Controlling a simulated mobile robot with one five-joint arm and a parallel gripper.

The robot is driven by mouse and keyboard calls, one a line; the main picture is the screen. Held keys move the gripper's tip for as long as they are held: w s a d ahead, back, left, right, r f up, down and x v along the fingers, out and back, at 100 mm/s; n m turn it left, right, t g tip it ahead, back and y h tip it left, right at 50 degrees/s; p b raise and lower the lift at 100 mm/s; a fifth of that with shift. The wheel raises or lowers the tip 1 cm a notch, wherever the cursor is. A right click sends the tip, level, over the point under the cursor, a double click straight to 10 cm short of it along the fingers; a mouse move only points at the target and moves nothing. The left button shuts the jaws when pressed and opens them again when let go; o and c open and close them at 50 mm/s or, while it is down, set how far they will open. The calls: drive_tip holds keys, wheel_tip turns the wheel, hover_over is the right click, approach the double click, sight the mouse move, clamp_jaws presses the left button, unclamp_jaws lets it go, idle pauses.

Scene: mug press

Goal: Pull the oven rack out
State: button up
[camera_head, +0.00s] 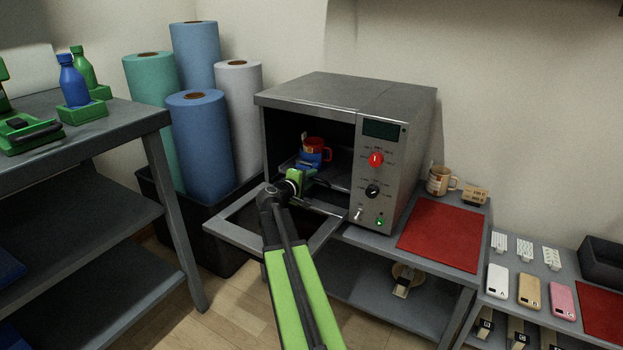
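The oven (345,95) is a grey metal box on the middle bench. Its door (225,229) is folded down and open at the front. Inside, the oven rack (341,178) shows as a dark, flat surface, partly hidden by my arm. A red mug (316,144) with its handle to the right is inside the oven. Blue parts show just below it; I cannot tell whether they belong to it. My green and black gripper (306,171) reaches over the open door into the oven's mouth, at the rack's front. Its fingers are too small and covered to read, and any contact is unclear.
The control panel (388,150) with a red knob is right of the opening. Tall rolls (203,140) stand in a dark bin at left, close to the door. A red mat (440,234) lies bare on the bench at right, with a patterned mug (437,181) behind it.

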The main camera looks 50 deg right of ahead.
clamp_jaws()
drive_tip(key=shift+w, duration=0.1)
idle(1.1)
